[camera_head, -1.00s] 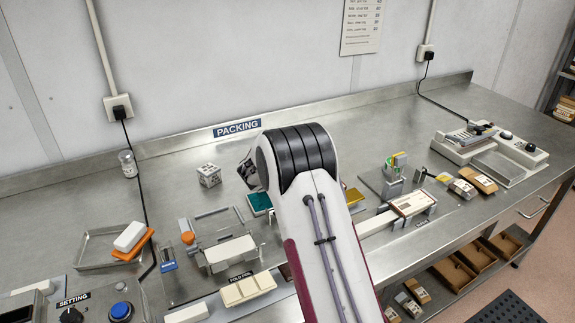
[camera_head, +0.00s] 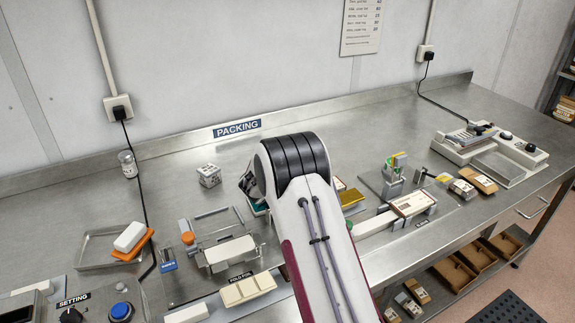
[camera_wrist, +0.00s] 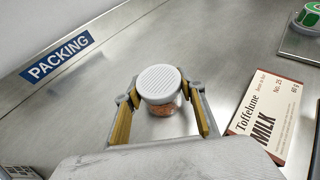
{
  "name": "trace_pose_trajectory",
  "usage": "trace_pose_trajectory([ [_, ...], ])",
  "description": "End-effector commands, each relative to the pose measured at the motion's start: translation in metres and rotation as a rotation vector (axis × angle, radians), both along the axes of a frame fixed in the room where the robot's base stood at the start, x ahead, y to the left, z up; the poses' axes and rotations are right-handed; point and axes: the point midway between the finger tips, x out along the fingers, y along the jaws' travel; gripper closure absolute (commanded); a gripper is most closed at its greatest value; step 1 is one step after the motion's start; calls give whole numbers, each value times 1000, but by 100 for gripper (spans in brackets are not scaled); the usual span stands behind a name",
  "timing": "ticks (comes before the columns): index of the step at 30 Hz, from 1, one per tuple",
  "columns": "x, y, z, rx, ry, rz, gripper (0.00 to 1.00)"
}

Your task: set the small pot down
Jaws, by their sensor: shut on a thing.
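The small pot (camera_wrist: 162,86) is in the wrist view, with a round white ribbed lid and a clear body with brownish contents. It sits between the yellow-padded fingers of my gripper (camera_wrist: 160,95), which is shut on it. The lid faces the camera, and the steel bench lies beyond. I cannot tell whether the pot's base touches the bench. In the head view my arm hides the pot; only a dark part of my gripper shows at the arm's left side.
A Toffelune Milk packet (camera_wrist: 272,112) lies close to the pot's right. Bench left of the pot looks clear, up to the PACKING label (camera_wrist: 57,59). A jar (camera_head: 128,164) stands by the wall.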

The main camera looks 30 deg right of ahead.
Motion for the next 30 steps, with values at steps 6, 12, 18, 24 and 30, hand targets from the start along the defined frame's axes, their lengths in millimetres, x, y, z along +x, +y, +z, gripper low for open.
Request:
trace_pose_trajectory([
  [6, 0, 0, 0, -1, -1, 0, 89],
  [12, 0, 0, -2, -1, 1, 0, 44],
  [18, 0, 0, -2, -1, 1, 0, 44],
  [24, 0, 0, -1, 0, 0, 0, 44],
  [30, -4, 4, 3, 0, 0, 1, 44],
])
